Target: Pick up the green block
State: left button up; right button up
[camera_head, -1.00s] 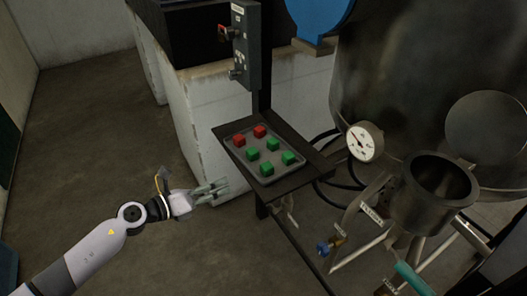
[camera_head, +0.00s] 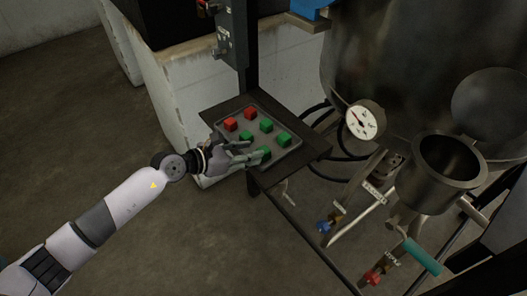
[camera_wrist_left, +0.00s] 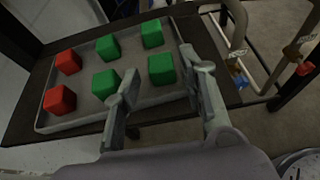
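Several green blocks and two red blocks sit on a grey tray on a dark shelf. My left gripper (camera_head: 247,154) is at the tray's near edge, its fingers apart on either side of the nearest green block (camera_head: 263,153). In the left wrist view the open fingers (camera_wrist_left: 162,92) show with that green block (camera_wrist_left: 161,69) between and just beyond the tips; contact cannot be told. Other green blocks show in the head view: one at the left (camera_head: 246,136), one at the back (camera_head: 266,125) and one at the right (camera_head: 284,138). My right gripper is out of view.
The tray (camera_wrist_left: 82,123) lies on the dark shelf (camera_head: 311,146), beside a post with a control box (camera_head: 232,33). A gauge (camera_head: 365,120), a metal pot (camera_head: 447,165) and valve pipes stand to the right. Open floor lies at the left.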

aim_at(267, 155)
pick_arm(q)
jog(key=shift+f+x, duration=0.2)
jog(key=shift+x, duration=1.3)
jog(key=shift+f+x, duration=0.15)
jog(key=shift+x, duration=1.4)
jog(key=shift+a, duration=0.2)
jog(key=shift+c, duration=0.3)
jog(key=c, duration=0.8)
